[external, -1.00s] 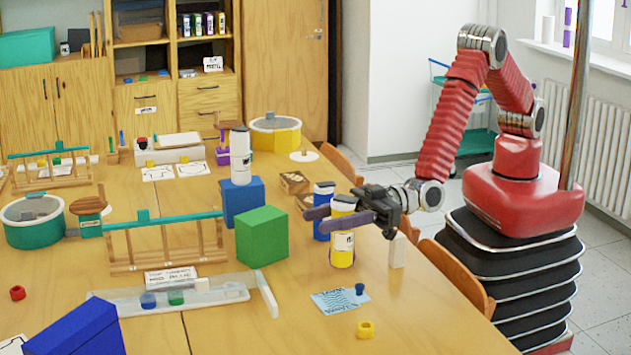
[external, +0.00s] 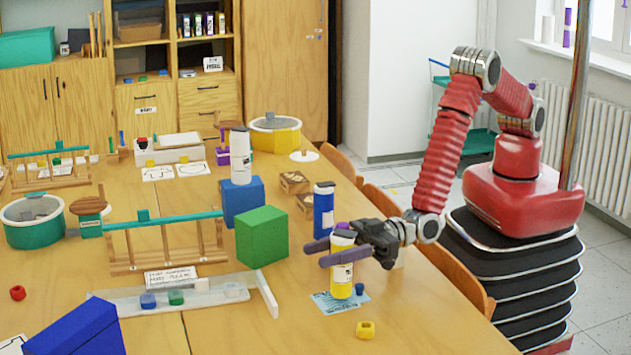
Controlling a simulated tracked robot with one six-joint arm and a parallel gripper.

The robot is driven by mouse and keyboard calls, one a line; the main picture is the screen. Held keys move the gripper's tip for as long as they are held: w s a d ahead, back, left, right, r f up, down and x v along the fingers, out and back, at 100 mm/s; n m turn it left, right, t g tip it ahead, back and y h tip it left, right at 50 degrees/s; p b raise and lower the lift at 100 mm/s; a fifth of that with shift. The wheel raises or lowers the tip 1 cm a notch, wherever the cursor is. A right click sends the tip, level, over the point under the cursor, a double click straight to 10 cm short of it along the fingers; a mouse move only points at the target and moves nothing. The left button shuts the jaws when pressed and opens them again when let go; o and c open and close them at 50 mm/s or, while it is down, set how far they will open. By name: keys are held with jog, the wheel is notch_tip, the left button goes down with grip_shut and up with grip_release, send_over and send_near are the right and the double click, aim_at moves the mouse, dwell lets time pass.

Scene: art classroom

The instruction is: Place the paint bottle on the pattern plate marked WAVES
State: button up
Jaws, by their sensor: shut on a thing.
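A yellow paint bottle (external: 342,285) with a white label stands upright between the fingers of my gripper (external: 336,249), which is shut on its upper part. The bottle's lower end is over the light blue pattern plate with a wave pattern (external: 324,302). I cannot tell whether its base touches the plate. The bottle hides part of the plate, and its lettering is not readable. A small blue peg (external: 360,289) is at the plate's right edge, beside the bottle.
A blue bottle (external: 323,212) stands just behind my gripper. A green block (external: 262,237) and a blue block (external: 242,203) with a white bottle (external: 240,160) on it stand to the left. A small yellow piece (external: 365,329) lies in front of the plate.

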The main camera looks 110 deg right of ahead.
jog(key=shift+f, duration=0.7)
jog(key=o, duration=1.4)
jog(key=s, duration=0.4)
jog(key=s+d, duration=0.1)
jog(key=s, duration=0.3)
jog(key=s+d, duration=0.1)
jog(key=s, duration=0.2)
jog(key=shift+s+d, duration=0.2)
jog(key=shift+s, duration=0.2)
